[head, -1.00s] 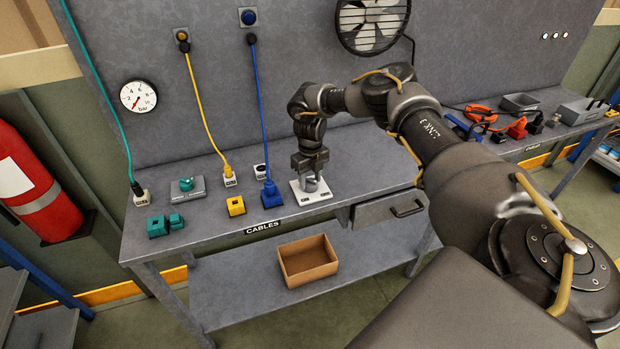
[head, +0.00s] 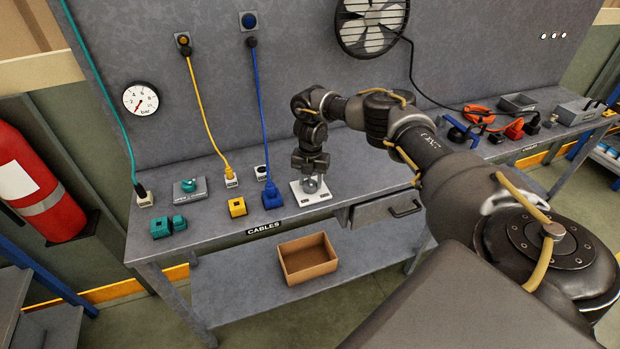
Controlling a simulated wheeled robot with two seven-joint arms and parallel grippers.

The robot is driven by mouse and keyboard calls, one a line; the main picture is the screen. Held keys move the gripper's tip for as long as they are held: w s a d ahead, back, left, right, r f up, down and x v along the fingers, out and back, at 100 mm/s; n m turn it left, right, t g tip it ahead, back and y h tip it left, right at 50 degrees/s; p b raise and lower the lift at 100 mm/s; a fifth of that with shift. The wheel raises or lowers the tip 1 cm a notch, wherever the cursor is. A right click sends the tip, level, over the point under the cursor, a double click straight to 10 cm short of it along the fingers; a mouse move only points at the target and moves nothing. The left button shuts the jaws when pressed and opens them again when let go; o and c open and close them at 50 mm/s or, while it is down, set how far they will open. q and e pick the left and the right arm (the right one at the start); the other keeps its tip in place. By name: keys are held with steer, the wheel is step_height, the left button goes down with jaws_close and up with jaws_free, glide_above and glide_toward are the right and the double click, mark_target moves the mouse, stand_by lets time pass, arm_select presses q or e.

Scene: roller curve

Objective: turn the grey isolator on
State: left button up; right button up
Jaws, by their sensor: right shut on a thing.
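The grey isolator is a grey knob (head: 310,185) on a white plate (head: 317,199) on the bench, left of the drawer. My right gripper (head: 310,175) points down over the plate and is shut on the knob. The gripper hides the knob's upper part, so its exact angle is hard to tell. My left gripper is not in view.
A teal knob on a grey plate (head: 189,187), teal blocks (head: 161,228), a yellow block (head: 237,207) and a blue plug (head: 271,196) stand to the left. Yellow and blue cables hang behind. A cardboard box (head: 307,259) sits on the lower shelf.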

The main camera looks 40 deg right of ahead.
mark_target(310, 180)
steer(key=m+p, duration=0.1)
steer(key=m, duration=0.2)
steer(key=shift+r+m, duration=0.15)
steer(key=shift+m, duration=0.15)
steer(key=shift+d+m+p, duration=0.1)
steer(key=shift+m+p, duration=0.6)
steer(key=shift+m, duration=1)
steer(key=o, duration=1)
steer(key=shift+r, duration=0.2)
step_height(310, 180, up, 10)
steer(key=p, duration=0.1)
